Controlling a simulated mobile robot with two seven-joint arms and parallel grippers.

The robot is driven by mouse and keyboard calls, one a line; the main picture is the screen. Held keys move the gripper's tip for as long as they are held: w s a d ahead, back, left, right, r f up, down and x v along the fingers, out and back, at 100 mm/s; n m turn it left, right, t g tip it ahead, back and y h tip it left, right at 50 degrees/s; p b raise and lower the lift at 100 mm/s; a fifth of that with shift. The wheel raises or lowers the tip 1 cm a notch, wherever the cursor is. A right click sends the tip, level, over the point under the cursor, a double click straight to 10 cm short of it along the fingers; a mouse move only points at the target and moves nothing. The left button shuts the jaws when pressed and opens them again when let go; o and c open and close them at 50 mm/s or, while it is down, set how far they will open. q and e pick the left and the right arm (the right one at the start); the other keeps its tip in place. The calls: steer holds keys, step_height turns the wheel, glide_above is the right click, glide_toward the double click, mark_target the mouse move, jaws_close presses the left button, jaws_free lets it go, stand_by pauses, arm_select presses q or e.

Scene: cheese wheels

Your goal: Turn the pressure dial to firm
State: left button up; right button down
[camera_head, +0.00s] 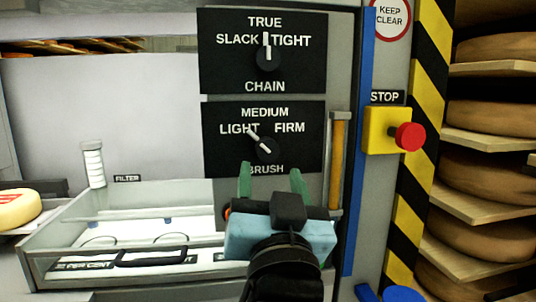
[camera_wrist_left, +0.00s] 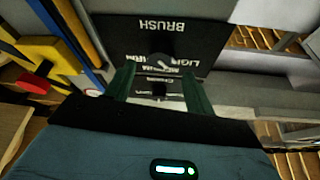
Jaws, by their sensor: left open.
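The pressure dial is the black knob (camera_head: 263,146) on the lower black panel (camera_head: 222,158), marked LIGHT, MEDIUM, FIRM and BRUSH. Its white pointer line slants up and left, toward LIGHT. My left gripper (camera_head: 271,183) is open and empty, just below and in front of this dial, with its two green fingers pointing at the panel. In the left wrist view the panel looks upside down, and the dial (camera_wrist_left: 161,61) shows beyond the gap between the fingers (camera_wrist_left: 158,90). The fingers appear apart from the dial. My right gripper is not in view.
A CHAIN dial (camera_head: 268,60) sits above, pointing at TRUE. To the right are an orange bar (camera_head: 338,160), a blue strip (camera_head: 358,150) and a red stop button (camera_head: 410,136) on a yellow box.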

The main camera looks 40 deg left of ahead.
mark_target(268, 154)
arm_select(q)
steer(key=x, duration=0.6)
steer(key=shift+p, duration=0.35)
steer(key=c, duration=1)
steer(key=shift+o, duration=0.2)
